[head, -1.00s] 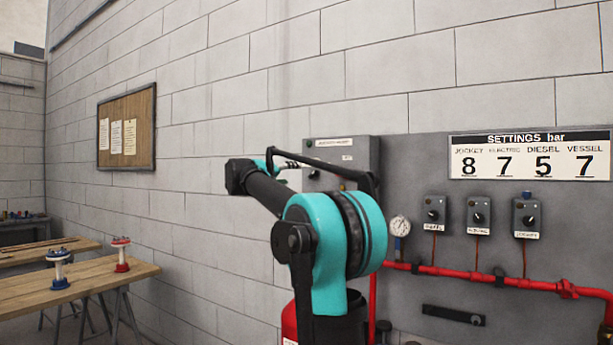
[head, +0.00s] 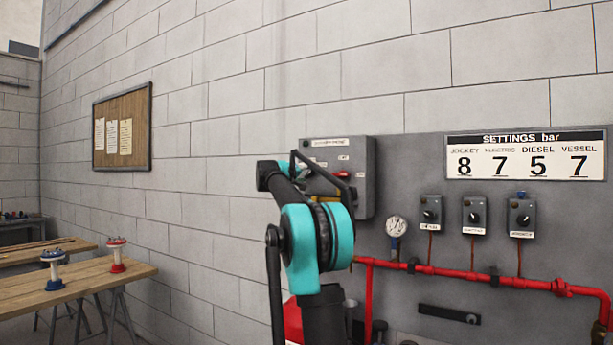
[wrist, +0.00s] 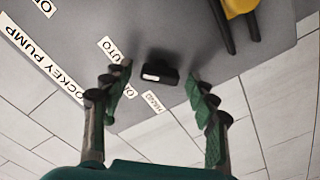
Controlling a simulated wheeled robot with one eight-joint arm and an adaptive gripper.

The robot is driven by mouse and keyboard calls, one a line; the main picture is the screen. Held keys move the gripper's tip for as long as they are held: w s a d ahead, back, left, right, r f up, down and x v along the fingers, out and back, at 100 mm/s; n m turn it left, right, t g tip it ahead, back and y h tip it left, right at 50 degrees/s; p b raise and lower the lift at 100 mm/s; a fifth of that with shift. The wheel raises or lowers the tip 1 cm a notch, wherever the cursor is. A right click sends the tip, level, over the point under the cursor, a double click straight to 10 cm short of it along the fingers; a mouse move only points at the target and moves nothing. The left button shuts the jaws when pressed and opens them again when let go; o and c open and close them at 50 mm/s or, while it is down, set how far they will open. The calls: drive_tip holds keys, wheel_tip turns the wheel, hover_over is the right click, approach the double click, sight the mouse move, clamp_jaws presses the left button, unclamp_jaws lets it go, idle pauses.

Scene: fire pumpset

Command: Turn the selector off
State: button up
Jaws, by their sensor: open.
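The selector (wrist: 160,73) is a small black knob with a white mark, on the grey face of a control box in the wrist view. Labels AUTO (wrist: 118,48) and HAND (wrist: 153,103) lie beside it, with a partly hidden label between them. I cannot tell for sure which label the knob points to. My gripper (wrist: 196,82) is open, its green-padded fingers on either side of the knob and apart from it. In the head view my arm covers the left part of the control box (head: 363,152), and the selector and fingers cannot be made out.
A yellow and black part (wrist: 240,15) stands out from the panel near the selector. A JOCKEY PUMP label (wrist: 45,60) is on the box. Right of it are a gauge (head: 396,226), several small switch boxes (head: 474,215) and a red pipe (head: 480,275). Wooden benches stand far left.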

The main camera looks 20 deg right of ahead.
drive_tip(key=c, duration=1.2)
drive_tip(key=shift+o, duration=0.2)
drive_tip(key=n, duration=0.4)
drive_tip(key=shift+n, duration=0.3)
drive_tip(key=shift+f+n, duration=0.1)
drive_tip(key=shift+n, duration=1.9)
drive_tip(key=o, duration=1.2)
drive_tip(key=shift+c, duration=0.2)
